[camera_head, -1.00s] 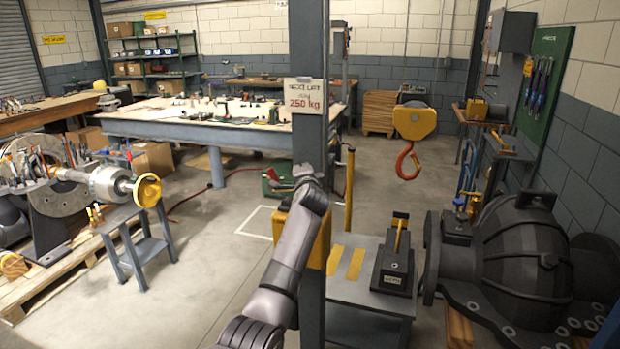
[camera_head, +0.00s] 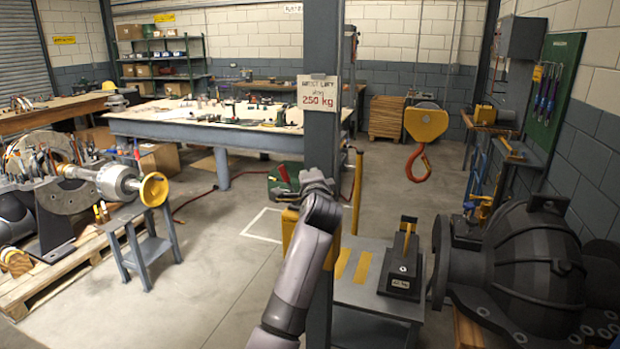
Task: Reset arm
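One of my arms, seemingly the left, rises from the bottom middle of the head view and leans slightly right. Its far end, where my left gripper (camera_head: 316,181) seems to be, is in front of the grey post (camera_head: 323,130). The fingers are small and unclear there, so I cannot tell whether they are open or hold anything. My other arm and its gripper are out of view.
A yellow crane hook (camera_head: 425,130) hangs right of the post. A grey stand (camera_head: 375,297) bears a black weight block (camera_head: 402,270). A large dark casing (camera_head: 530,265) is at the right. A machine with a yellow-ended shaft (camera_head: 115,180) is at the left.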

